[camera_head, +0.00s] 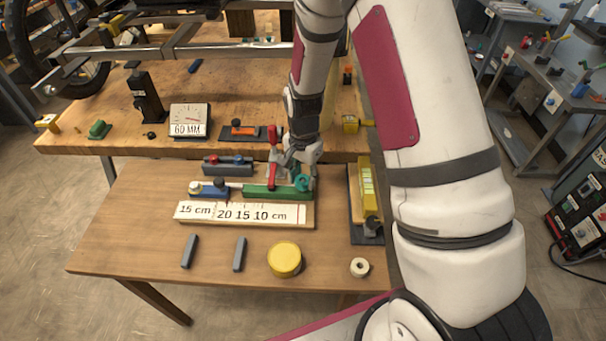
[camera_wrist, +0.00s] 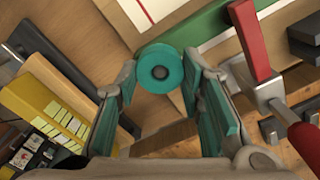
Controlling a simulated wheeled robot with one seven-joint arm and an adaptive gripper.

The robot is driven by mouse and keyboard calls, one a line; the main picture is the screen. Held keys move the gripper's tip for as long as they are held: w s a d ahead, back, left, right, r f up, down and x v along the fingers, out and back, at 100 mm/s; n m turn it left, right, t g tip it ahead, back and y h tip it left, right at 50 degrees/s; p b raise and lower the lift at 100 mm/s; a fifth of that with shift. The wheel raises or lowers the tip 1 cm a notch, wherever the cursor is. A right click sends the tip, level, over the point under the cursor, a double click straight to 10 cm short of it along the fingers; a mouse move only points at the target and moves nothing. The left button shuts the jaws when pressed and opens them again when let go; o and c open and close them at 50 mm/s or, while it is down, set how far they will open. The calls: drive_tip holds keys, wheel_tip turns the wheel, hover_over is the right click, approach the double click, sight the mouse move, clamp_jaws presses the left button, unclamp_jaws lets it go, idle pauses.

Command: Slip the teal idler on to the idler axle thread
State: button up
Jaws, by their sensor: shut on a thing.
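The teal idler (camera_wrist: 160,68) is a round teal roller with a dark centre. My gripper (camera_wrist: 160,72) is shut on it, with a fingertip on each side. In the head view the idler (camera_head: 303,184) shows below my gripper (camera_head: 302,166), at the right end of the green block (camera_head: 270,192). I cannot tell whether the idler touches the block or whether the dark centre is an open hole or holds an axle. I cannot make out the idler axle thread in either view.
A red-handled clamp (camera_head: 272,150) stands close left of my gripper; its handle (camera_wrist: 250,40) is near in the wrist view. A yellow block on a dark stand (camera_head: 367,190) is to the right. A yellow disc (camera_head: 284,259) and white ring (camera_head: 359,267) lie in front.

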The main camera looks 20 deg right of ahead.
drive_tip(key=shift+f+b, duration=0.5)
drive_tip(key=shift+f, duration=0.55)
drive_tip(key=o, duration=1.1)
wheel_tip(320, 180, up, 12)
drive_tip(key=s+r+n+t, duration=0.3)
drive_tip(key=s+r+n, duration=0.5)
drive_tip(key=s+r, duration=1.05)
drive_tip(key=s+n, duration=0.1)
drive_tip(key=s, duration=0.1)
drive_tip(key=s+r+n, duration=0.1)
drive_tip(key=s, duration=0.1)
drive_tip(key=s+r+n+t, duration=0.1)
drive_tip(key=s, duration=0.1)
drive_tip(key=shift+s+r, duration=0.25)
drive_tip(key=shift+s, duration=0.05)
